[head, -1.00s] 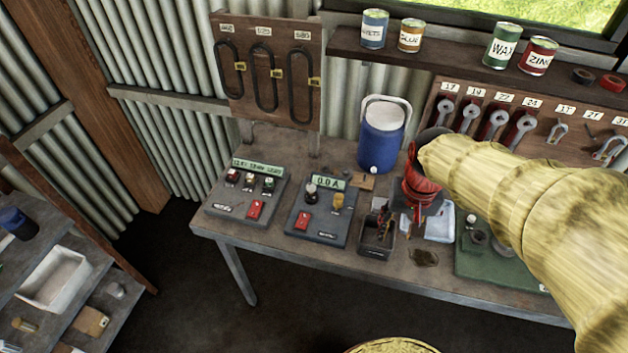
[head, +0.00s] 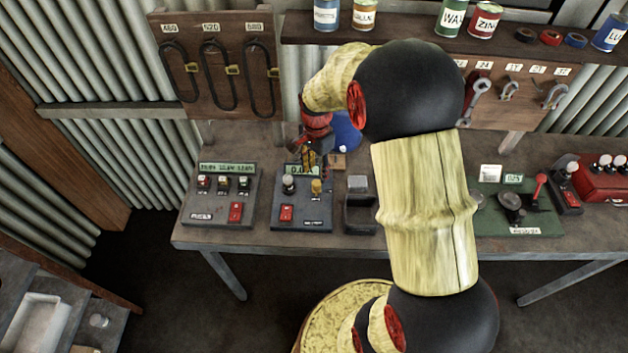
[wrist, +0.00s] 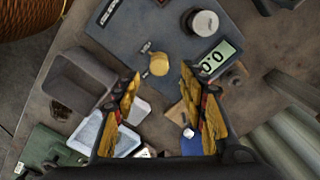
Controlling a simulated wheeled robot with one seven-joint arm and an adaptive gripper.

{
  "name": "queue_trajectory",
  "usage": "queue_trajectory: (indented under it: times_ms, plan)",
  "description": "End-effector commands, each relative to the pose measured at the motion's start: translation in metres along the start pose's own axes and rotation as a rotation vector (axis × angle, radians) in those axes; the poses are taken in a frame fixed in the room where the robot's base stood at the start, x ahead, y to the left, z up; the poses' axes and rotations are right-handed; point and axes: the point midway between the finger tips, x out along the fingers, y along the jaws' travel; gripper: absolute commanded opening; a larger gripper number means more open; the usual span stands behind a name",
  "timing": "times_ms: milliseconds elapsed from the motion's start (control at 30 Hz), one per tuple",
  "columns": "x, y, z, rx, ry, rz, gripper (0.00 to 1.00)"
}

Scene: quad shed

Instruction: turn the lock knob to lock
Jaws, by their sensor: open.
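The lock knob appears to be the small yellow knob (head: 317,187) on the right side of the middle grey control box (head: 303,224). In the wrist view the yellow knob (wrist: 159,64) stands beyond my fingertips and shows between them, with a pointer and a small label beside it that I cannot read. My gripper (wrist: 161,74) is open and empty, with one yellow finger on each side of the knob in the picture. In the head view my gripper (head: 308,160) hangs over the back edge of the box, partly covering its display. No contact with the knob shows.
The same box carries a white-topped black knob (head: 289,184), a red switch (head: 286,213) and a 0.0 display (wrist: 215,60). Another control box (head: 220,210) stands left, an open dark bin (head: 360,222) right. A blue cooler (head: 346,135) is behind, partly hidden.

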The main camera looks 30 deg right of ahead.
Motion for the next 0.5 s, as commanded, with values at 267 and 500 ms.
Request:
queue_trajectory:
  times_ms: [267,500]
  plan:
    - [0.043,0.001,0.000,-0.002,-0.001,0.002,0.42]
    - [0.057,0.000,0.000,-0.002,0.000,-0.001,0.42]
